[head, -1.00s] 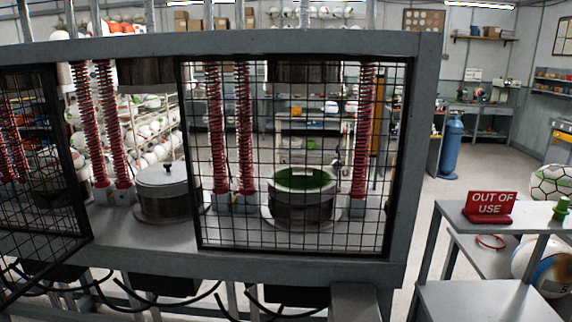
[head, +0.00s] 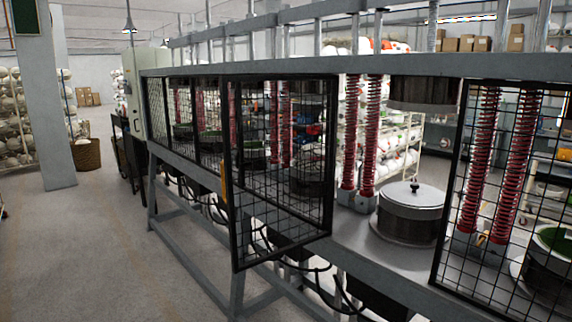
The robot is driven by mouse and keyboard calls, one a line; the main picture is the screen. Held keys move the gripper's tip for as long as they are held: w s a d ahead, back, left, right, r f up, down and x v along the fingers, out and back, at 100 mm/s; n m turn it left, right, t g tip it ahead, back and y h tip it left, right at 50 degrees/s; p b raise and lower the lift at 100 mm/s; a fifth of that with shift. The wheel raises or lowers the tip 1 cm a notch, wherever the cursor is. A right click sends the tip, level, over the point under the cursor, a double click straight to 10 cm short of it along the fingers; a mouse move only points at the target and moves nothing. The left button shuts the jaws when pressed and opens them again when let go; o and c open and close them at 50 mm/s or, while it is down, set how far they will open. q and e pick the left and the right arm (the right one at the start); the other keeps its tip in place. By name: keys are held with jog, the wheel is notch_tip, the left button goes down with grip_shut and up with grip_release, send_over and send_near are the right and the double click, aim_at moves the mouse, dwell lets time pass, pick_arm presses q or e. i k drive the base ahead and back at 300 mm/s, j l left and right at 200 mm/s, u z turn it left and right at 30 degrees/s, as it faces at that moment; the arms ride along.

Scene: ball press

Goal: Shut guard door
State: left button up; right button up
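The guard door (head: 277,165), a black-framed wire mesh panel, stands swung out from the front of the grey press frame (head: 400,66). A yellow piece, perhaps its handle, shows on its near left edge. To its right the opening is uncovered, with a lidded round mould (head: 411,213) and red springs (head: 371,130) behind it. Another mesh guard (head: 515,200) covers the bay at the far right. Neither of my grippers is in view.
Further mesh guards (head: 180,110) line the press to the left. Black hoses (head: 315,285) hang under the bed. A grey pillar (head: 42,100) and a basket (head: 87,154) stand at the left. The concrete floor (head: 90,255) at the left front is clear.

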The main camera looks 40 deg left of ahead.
aim_at(226, 170)
jog(key=j+z, duration=0.1)
jog(key=j, duration=0.8)
jog(key=i+j+z, duration=0.15)
jog(key=j, duration=0.8)
jog(key=j+z, duration=0.1)
jog(key=j, duration=0.8)
jog(key=k+j+z, duration=0.15)
jog(key=j, duration=0.75)
jog(key=j+z, duration=0.1)
jog(key=j, duration=0.8)
